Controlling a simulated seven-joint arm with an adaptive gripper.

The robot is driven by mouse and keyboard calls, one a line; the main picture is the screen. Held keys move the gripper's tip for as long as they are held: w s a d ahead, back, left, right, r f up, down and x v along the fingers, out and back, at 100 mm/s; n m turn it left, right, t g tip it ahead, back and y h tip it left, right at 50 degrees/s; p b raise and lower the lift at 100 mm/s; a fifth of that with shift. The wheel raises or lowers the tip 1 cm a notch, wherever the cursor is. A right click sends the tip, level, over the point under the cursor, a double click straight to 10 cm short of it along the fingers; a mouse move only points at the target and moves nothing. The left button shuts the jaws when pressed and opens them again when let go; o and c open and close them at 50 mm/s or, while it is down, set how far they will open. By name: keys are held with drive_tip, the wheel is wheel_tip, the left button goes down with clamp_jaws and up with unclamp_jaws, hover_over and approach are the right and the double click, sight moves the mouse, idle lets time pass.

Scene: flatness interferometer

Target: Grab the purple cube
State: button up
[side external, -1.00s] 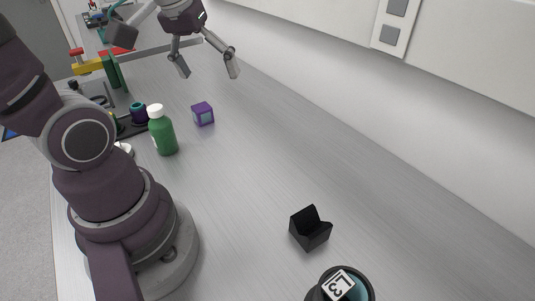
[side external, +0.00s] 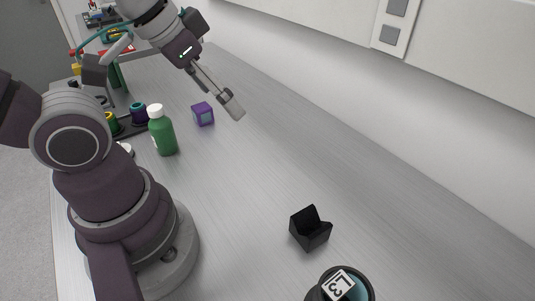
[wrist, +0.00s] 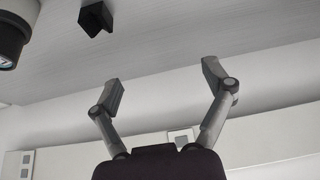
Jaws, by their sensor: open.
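The cube does not show in the wrist view.
A green bottle (side external: 162,132) with a white cap stands left of the cube. The black holder also shows in the wrist view (wrist: 96,19). The bench centre is clear.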

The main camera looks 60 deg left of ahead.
drive_tip(key=shift+c, duration=0.2)
idle(0.3)
drive_tip(key=n+g+y, duration=0.4)
drive_tip(key=n+g, duration=0.2)
drive_tip(key=n, duration=1.2)
approach(202, 108)
wheel_tip(202, 108, down, 2)
drive_tip(key=shift+y, duration=0.3)
drive_tip(key=x, duration=1)
drive_tip(key=shift+a, duration=0.2)
drive_tip(key=c, duration=1.3)
